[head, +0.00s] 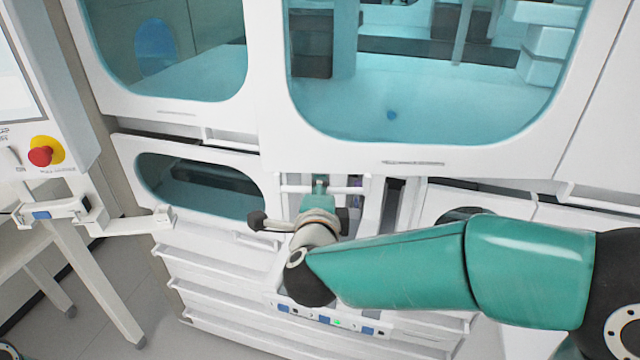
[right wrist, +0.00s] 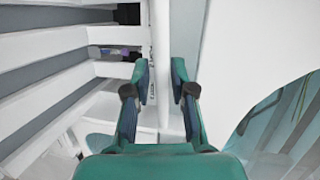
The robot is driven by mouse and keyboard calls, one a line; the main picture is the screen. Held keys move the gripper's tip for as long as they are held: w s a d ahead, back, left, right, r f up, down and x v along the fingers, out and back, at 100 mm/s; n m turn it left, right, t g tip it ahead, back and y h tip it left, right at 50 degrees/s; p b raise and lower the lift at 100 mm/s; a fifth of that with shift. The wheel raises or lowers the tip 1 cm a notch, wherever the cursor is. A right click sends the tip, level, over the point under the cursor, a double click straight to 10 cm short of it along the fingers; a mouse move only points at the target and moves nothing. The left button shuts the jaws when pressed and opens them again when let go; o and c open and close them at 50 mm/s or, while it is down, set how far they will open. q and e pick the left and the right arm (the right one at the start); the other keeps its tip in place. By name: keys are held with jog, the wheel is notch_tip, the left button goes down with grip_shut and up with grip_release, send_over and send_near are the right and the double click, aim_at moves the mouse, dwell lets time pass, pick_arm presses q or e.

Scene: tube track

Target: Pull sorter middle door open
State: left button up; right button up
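The sorter is a white cabinet; its wide upper door (head: 270,100) has a big teal window and stands in its frame, with no open gap that I can see. Just below its lower edge, a white horizontal bar (head: 292,189) crosses a recess. My right gripper (head: 319,184) is at this bar, and my arm hides part of the recess. In the right wrist view, my right gripper (right wrist: 162,88) has its two fingers apart, with a white strip (right wrist: 159,55) running between them. I cannot tell whether either finger touches it. My left gripper is out of view.
A smaller windowed door (head: 200,185) and drawers (head: 215,295) are at the lower left. A control panel with a red button (head: 41,156) and a white arm-like bracket (head: 130,218) stand at the left. Bare floor (head: 165,290) shows at the lower left.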

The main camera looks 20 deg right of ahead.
jog(key=shift+w+d, duration=0.2)
jog(key=shift+w, duration=0.1)
jog(key=shift+d, duration=0.1)
jog(key=shift+c, duration=0.3)
grip_shut()
jog(key=shift+s, duration=0.1)
jog(key=shift+f, duration=0.1)
